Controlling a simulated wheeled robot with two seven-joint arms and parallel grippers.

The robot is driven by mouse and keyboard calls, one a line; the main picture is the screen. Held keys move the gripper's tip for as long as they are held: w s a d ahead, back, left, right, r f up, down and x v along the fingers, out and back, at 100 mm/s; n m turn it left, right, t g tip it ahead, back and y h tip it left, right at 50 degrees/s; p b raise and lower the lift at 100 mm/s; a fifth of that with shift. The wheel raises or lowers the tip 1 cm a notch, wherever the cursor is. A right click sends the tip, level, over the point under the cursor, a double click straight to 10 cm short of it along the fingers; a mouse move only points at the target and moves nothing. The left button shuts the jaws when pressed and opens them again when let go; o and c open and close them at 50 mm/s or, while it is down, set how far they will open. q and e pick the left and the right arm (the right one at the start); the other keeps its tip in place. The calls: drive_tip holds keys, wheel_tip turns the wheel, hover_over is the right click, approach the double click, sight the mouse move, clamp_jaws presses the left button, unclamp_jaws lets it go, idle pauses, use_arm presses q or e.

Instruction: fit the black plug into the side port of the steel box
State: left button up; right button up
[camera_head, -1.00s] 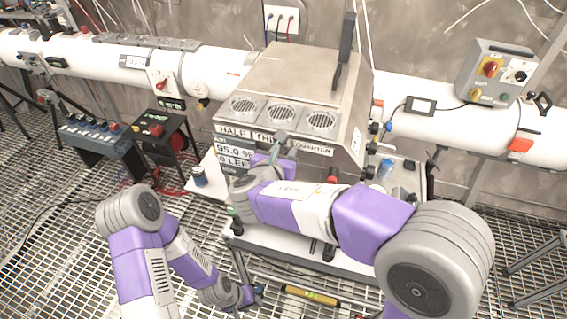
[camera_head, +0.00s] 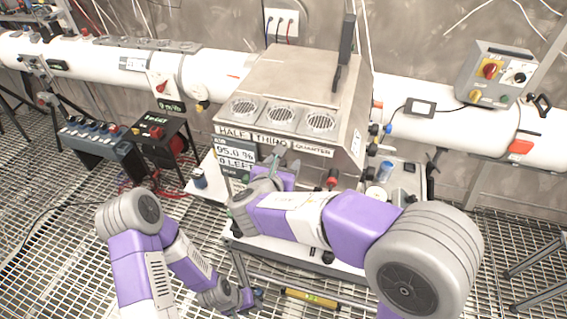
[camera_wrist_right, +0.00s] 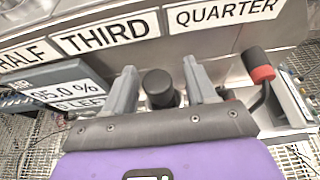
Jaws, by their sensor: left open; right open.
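The steel box (camera_head: 300,75) stands on a white-topped bench, with three round vents above labels HALF, THIRD and QUARTER. My right gripper (camera_head: 275,157) is open in front of the box's label face. In the right wrist view, a black cylinder with a rounded top (camera_wrist_right: 160,88), perhaps the black plug, stands between the open fingers (camera_wrist_right: 160,85), with gaps on both sides. I cannot tell whether it is loose or part of the box. My left gripper (camera_head: 246,298) is low, in front of the bench, open and empty as far as I see. The side port is not clearly visible.
A red-ended lever (camera_wrist_right: 260,73) is right of the fingers. A blue-capped jar (camera_head: 386,170) stands on the bench's right part. A display reading 95.0 % (camera_head: 236,153) is left of my right gripper. A yellow level (camera_head: 310,297) lies low in front. A white pipe runs behind.

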drive_tip(key=v, duration=1.2)
drive_tip(key=s+d+f+m+g+y, duration=0.2)
drive_tip(key=s+d+f+m+g, duration=0.2)
drive_tip(key=f+m, duration=0.7)
drive_tip(key=s+d+f+m+g+y, duration=0.3)
drive_tip(key=f+m, duration=0.9)
drive_tip(key=f, duration=0.6)
drive_tip(key=s+d+f+m+g+y, duration=0.3)
drive_tip(key=s+d+f+m+g, duration=0.2)
drive_tip(key=f+m, duration=0.7)
wheel_tip(320, 180, down, 4)
drive_tip(key=shift+s+d+r, duration=0.2)
drive_tip(key=shift+s, duration=0.05)
wheel_tip(320, 180, down, 7)
drive_tip(key=b, duration=0.6)
drive_tip(key=shift+b, duration=0.4)
